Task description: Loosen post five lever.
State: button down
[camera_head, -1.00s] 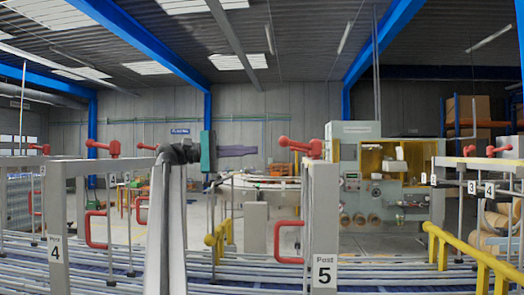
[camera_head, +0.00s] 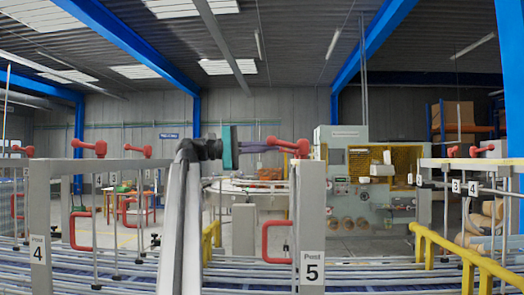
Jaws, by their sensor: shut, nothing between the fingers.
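Post five (camera_head: 311,222) is a grey upright with a "Post 5" label in the right middle. Its red lever (camera_head: 299,148) sits at the top, with its handle pointing left. My gripper (camera_head: 272,147) comes in from the left, with a green body and slim purple-grey fingers. The fingers are shut and hold nothing. Their tips overlap the left end of the lever in the picture; I cannot tell whether they touch it.
Post 4 (camera_head: 40,215) stands at the left with other red levers (camera_head: 90,147) behind it. A red loop handle (camera_head: 266,240) is left of post five. Grey rails run across the front. Yellow rails (camera_head: 455,252) and a packing machine (camera_head: 345,190) are at the right.

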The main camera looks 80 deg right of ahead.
jog(key=shift+s+a+r, duration=0.15)
jog(key=shift+s+a, duration=0.15)
jog(key=shift+a, duration=0.1)
jog(key=shift+a, duration=0.15)
jog(key=shift+s, duration=0.25)
